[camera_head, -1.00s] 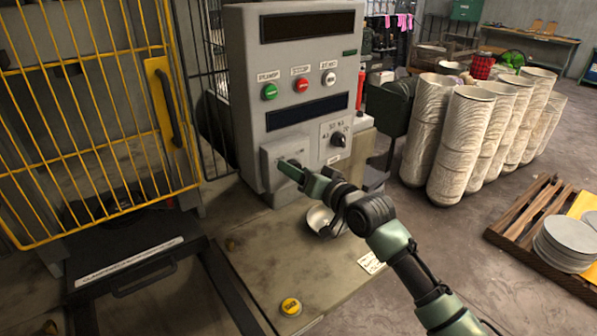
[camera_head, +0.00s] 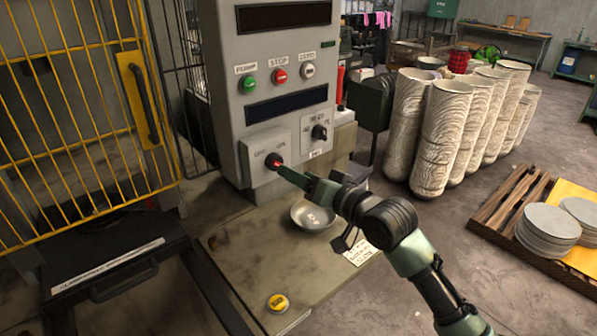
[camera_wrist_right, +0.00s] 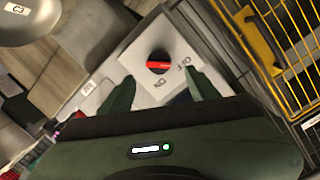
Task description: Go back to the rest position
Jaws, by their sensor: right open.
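A round rotary switch with a red handle (camera_head: 274,161) sits on the lower left plate of the grey control panel (camera_head: 225,105). My right gripper (camera_head: 287,173) is just in front of it, a little to its lower right in the head view. In the right wrist view the red switch (camera_wrist_right: 158,64) shows beyond the tips of my right gripper (camera_wrist_right: 160,84), between its two spread fingers. The fingers look empty and apart from the switch. The plate carries the words ON and OFF. My left gripper is not in view.
A yellow button (camera_head: 278,302) is at the worktop's front. A yellow cage door (camera_head: 75,120) is at the left.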

